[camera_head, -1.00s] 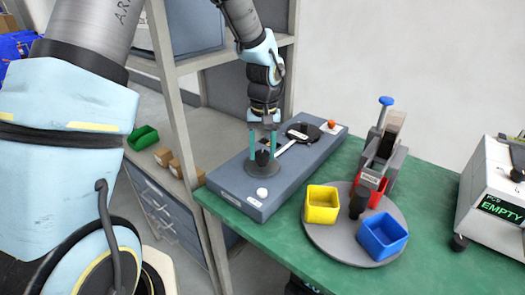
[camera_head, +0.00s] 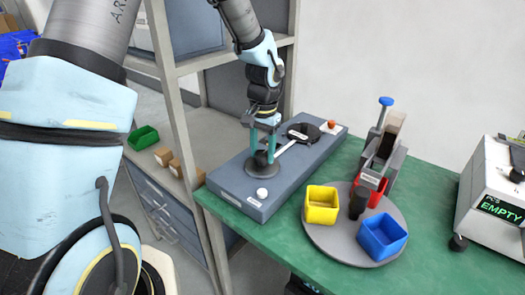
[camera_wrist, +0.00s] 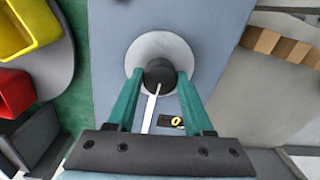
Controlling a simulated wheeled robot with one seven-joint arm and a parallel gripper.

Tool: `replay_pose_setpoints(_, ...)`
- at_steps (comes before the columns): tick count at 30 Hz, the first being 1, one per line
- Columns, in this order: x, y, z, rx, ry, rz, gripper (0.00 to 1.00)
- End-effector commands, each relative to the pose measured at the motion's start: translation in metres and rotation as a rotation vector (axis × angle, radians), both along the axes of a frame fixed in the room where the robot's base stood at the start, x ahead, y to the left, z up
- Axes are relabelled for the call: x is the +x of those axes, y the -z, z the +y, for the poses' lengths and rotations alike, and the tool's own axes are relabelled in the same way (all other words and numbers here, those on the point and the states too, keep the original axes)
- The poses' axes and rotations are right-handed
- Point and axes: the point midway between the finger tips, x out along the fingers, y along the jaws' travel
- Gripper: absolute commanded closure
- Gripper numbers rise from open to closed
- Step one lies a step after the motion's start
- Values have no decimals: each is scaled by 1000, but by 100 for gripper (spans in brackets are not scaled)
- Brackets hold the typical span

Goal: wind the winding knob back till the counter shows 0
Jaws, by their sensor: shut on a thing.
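The winding knob (camera_wrist: 159,76) is black with a white line on top and stands on a round grey disc (camera_wrist: 172,46) on a grey-blue box (camera_head: 233,183). My gripper (camera_wrist: 160,82) is shut on the knob, with one teal finger at each side of it. In the head view my gripper (camera_head: 263,150) reaches down onto the knob from above. The counter (camera_wrist: 177,121) is a small black window beside the disc in the wrist view; it seems to show a yellow 0.
A grey turntable (camera_head: 325,240) carries a yellow bin (camera_head: 321,205), a blue bin (camera_head: 382,237) and a red bin. A white button (camera_head: 262,193) and an orange knob (camera_head: 332,124) sit on the box. A machine (camera_head: 497,190) reading "EMPTY" stands at the right.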

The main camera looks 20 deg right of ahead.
Motion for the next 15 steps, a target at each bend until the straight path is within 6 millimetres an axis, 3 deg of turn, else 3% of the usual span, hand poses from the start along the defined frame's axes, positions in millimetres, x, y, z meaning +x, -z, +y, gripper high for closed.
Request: replay_pose_setpoints(15, 1, -1, -1, -2, 143, -2, 100)
